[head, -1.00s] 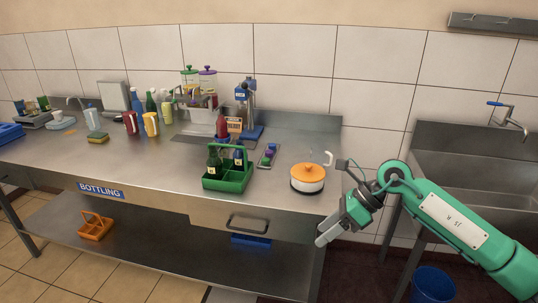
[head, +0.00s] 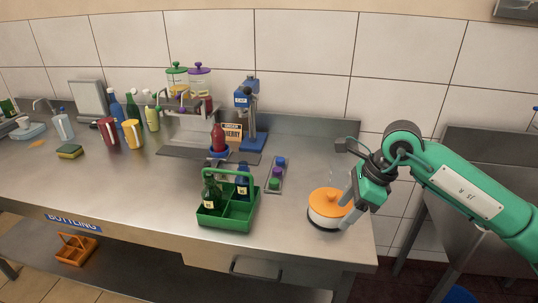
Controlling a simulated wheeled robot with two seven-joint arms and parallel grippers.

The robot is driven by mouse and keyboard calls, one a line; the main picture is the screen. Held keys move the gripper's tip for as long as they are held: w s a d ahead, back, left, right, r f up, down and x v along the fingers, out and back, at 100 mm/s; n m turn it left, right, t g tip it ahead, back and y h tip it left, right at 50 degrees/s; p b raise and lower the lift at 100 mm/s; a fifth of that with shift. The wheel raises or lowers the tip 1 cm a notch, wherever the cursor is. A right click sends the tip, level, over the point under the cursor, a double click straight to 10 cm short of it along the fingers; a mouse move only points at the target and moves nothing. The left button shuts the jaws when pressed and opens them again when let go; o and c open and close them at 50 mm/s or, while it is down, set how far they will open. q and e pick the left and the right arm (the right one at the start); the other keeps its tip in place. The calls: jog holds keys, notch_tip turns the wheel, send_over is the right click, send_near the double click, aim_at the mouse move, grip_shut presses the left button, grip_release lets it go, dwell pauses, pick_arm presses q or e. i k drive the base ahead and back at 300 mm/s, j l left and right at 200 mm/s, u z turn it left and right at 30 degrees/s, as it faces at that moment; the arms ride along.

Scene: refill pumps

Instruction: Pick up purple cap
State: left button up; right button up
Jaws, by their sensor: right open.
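The purple cap (head: 277,173) sits in a small grey tray (head: 268,187) on the steel counter, between a blue cap (head: 281,161) and a green cap (head: 274,184). My right gripper (head: 348,213) is open, with its fingers pointing down at the right side of the orange-lidded pot (head: 327,205). It partly covers the pot, and I cannot tell whether it touches it. The gripper is to the right of the cap tray and apart from it. My left gripper is out of view.
A green bottle carrier (head: 228,218) with dark bottles stands left of the tray. Behind are a red bottle (head: 218,138) and a blue press (head: 247,110). Clear counter lies between tray and pot. The counter ends just right of the pot.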

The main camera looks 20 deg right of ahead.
aim_at(277, 170)
jog(key=i, duration=1.15)
